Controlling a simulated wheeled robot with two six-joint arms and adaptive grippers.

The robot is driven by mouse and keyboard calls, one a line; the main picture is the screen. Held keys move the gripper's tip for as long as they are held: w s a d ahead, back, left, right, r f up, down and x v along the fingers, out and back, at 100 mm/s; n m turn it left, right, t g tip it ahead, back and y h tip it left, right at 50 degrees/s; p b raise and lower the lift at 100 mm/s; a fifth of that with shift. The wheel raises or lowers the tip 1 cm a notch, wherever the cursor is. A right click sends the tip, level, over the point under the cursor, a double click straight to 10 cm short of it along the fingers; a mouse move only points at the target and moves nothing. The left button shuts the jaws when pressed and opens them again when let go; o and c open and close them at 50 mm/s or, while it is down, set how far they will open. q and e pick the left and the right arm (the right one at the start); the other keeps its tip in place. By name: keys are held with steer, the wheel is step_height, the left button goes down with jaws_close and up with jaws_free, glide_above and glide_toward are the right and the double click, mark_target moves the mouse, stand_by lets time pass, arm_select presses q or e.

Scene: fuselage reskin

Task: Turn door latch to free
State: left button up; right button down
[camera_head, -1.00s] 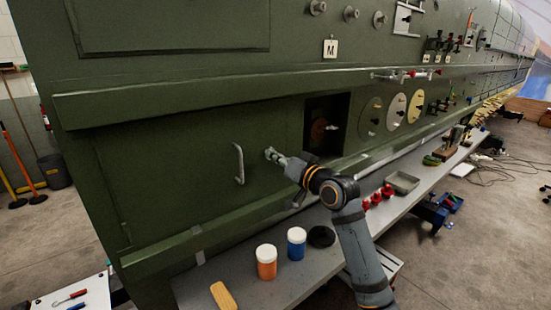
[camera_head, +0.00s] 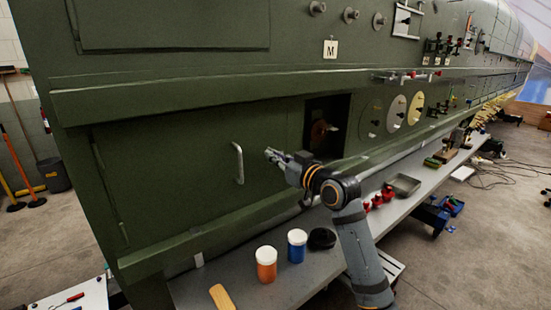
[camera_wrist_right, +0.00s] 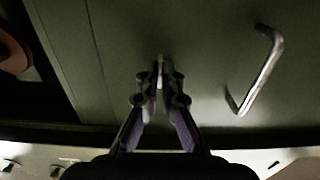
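The door latch (camera_wrist_right: 159,73) is a small pale piece on the dark green fuselage door (camera_head: 190,165), between the door handle and a square opening. My right gripper (camera_head: 270,154) reaches it from the right and hides most of it in the head view. In the right wrist view, the right gripper's fingertips (camera_wrist_right: 160,76) close in on both sides of the latch and appear shut on it. How far the latch is turned is hard to make out. My left gripper is not in view.
A bar door handle (camera_head: 239,163) stands out left of the latch. The dark square opening (camera_head: 326,126) is to the right. Below, a grey shelf (camera_head: 215,280) holds an orange jar (camera_head: 266,266), a blue jar (camera_head: 297,246), a black round item (camera_head: 321,239) and a grey tray (camera_head: 403,186).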

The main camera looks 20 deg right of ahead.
stand_by(0.3)
steer(key=c, duration=1.5)
jaws_free()
steer(key=shift+c, duration=0.2)
steer(key=v, duration=0.7)
steer(key=shift+s, duration=0.2)
steer(key=shift+d, duration=0.1)
